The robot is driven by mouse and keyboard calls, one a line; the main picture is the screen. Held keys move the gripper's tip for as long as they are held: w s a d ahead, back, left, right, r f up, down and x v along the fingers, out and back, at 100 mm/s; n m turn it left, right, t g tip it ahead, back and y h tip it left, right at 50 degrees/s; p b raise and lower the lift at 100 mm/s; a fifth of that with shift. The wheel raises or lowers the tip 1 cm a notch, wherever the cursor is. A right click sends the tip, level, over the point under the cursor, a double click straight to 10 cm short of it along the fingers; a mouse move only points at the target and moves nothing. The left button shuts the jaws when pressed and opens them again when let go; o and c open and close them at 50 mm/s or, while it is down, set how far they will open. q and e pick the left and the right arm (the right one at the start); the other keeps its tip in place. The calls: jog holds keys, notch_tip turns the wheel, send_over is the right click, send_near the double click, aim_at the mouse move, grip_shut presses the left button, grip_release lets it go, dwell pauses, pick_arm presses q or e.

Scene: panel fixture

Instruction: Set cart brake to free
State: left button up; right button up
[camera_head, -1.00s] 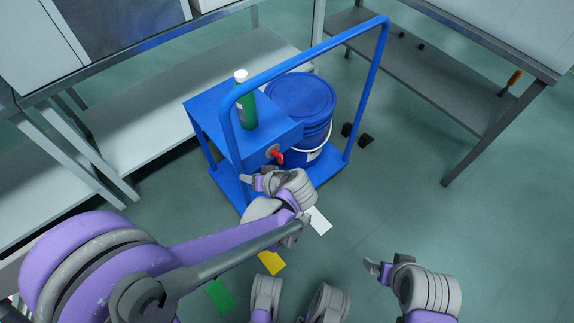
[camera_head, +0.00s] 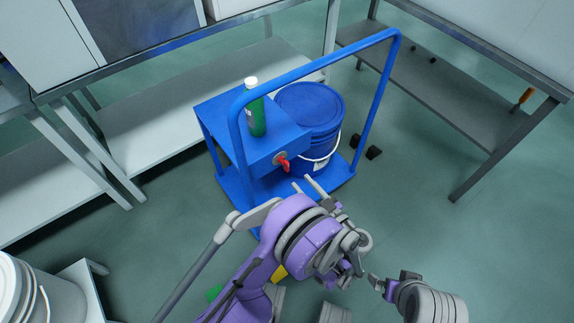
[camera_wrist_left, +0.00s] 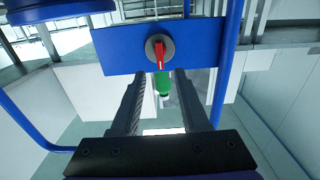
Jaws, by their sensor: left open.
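The blue cart (camera_head: 222,115) stands on the floor with a red lever (camera_head: 284,163) on a round grey plate on its box's front face. The lever also shows in the left wrist view (camera_wrist_left: 160,54), at top centre. My left gripper (camera_head: 313,187) is open, just below and right of the lever in the head view. In the wrist view my left gripper (camera_wrist_left: 160,76) has its two dark fingers spread apart, with the lever beyond the gap and not held. My right gripper (camera_head: 379,286) is low at the right, away from the cart; its jaw state is unclear.
A green bottle (camera_head: 256,115) stands on the cart's box. Shelved tables stand left and upper right. A white bucket (camera_head: 38,290) is at lower left. Floor right of the cart is mostly clear.

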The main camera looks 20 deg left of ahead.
aim_at(288, 167)
pick_arm(q)
jog(key=b+x, duration=0.1)
jog(key=x, duration=0.8)
grip_shut()
